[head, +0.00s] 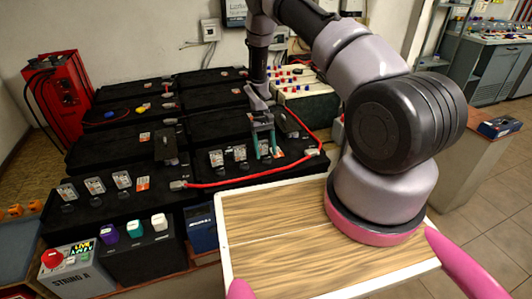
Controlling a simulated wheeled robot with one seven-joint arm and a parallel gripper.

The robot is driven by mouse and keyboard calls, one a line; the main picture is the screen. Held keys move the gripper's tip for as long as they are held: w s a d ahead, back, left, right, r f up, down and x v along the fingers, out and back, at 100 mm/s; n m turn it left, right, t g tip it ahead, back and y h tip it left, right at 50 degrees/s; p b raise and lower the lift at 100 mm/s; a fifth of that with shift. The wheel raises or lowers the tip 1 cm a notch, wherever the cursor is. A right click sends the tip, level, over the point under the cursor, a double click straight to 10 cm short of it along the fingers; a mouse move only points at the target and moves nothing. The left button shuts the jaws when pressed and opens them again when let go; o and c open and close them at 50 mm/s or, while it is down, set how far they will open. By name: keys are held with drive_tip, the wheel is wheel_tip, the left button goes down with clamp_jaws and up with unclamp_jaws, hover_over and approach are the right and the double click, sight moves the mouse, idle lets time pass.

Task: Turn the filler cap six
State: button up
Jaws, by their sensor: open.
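Black batteries carry short rows of dark filler caps with small printed tags behind them. On the left front battery (110,215) three tags show, the first (67,191) at the left. On the battery to its right, two tags (217,158) (240,153) show clearly. A third cap position lies at my gripper, where the fingers largely hide it, so I cannot read its number. My gripper (267,152) has teal fingers, points down over that spot and is open. I cannot tell whether the fingers touch a cap.
A red cable (230,182) runs across the battery fronts to a terminal right of my gripper. A wooden tray top (265,235) lies in front. A red charger (60,90) stands at the left, a box with a red button (52,258) at the front left.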

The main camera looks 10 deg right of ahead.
drive_tip(key=v, duration=1)
drive_tip(key=shift+r, duration=0.25)
drive_tip(key=s+d+r+m+t+y, duration=0.1)
drive_tip(key=s+r+t, duration=0.15)
drive_tip(key=r, duration=1.25)
drive_tip(key=s+d+r+m+t+y, duration=0.1)
drive_tip(key=s+r+m+t, duration=0.15)
drive_tip(key=r, duration=1.25)
drive_tip(key=s+d+r+m+t, duration=0.1)
drive_tip(key=s+r+t, duration=0.2)
drive_tip(key=s+r, duration=0.4)
drive_tip(key=s+d+r+m+t, duration=0.1)
drive_tip(key=s+r+t, duration=0.2)
drive_tip(key=s+r, duration=0.5)
drive_tip(key=shift+s+d+t, duration=0.25)
drive_tip(key=shift+s+t, duration=0.15)
drive_tip(key=shift+s, duration=4.05)
drive_tip(key=shift+r, duration=0.1)
